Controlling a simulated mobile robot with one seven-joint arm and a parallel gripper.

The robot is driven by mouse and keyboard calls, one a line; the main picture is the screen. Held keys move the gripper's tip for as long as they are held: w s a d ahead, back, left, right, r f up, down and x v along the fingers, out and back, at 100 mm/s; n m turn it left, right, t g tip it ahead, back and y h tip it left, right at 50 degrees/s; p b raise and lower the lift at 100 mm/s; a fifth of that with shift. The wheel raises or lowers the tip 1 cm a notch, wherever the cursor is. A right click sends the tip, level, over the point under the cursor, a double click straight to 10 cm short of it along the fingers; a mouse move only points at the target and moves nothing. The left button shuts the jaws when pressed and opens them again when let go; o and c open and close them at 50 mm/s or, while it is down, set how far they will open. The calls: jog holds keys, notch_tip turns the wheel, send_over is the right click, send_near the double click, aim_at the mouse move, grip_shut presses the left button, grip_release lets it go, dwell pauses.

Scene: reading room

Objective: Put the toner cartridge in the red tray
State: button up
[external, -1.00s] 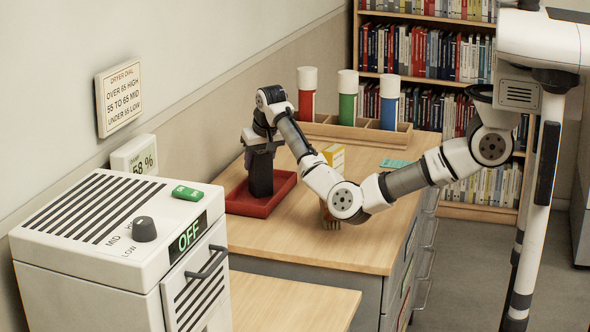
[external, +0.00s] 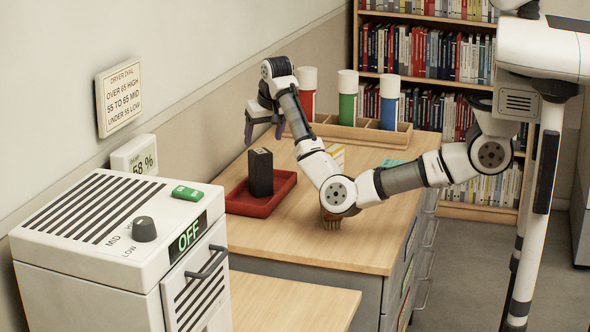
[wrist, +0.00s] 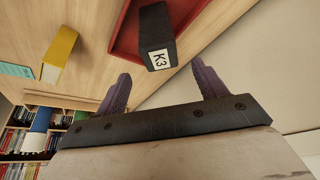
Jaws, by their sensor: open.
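The toner cartridge (external: 261,172) is a black upright block standing inside the red tray (external: 237,206) on the wooden counter. In the wrist view the cartridge (wrist: 158,30) shows a white K3 label, and part of the red tray (wrist: 124,42) shows around it. My gripper (external: 265,137) is above the tray, up and clear of the cartridge. In the wrist view my gripper (wrist: 160,80) has its two purple fingers spread wide, with nothing held between them.
A wooden rack (external: 405,130) with red, green and blue white-capped cylinders stands at the back. A white dryer (external: 90,255) stands at the front left. The front counter is clear.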

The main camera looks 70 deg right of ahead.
jog(key=v, duration=0.3)
jog(key=shift+r, duration=0.1)
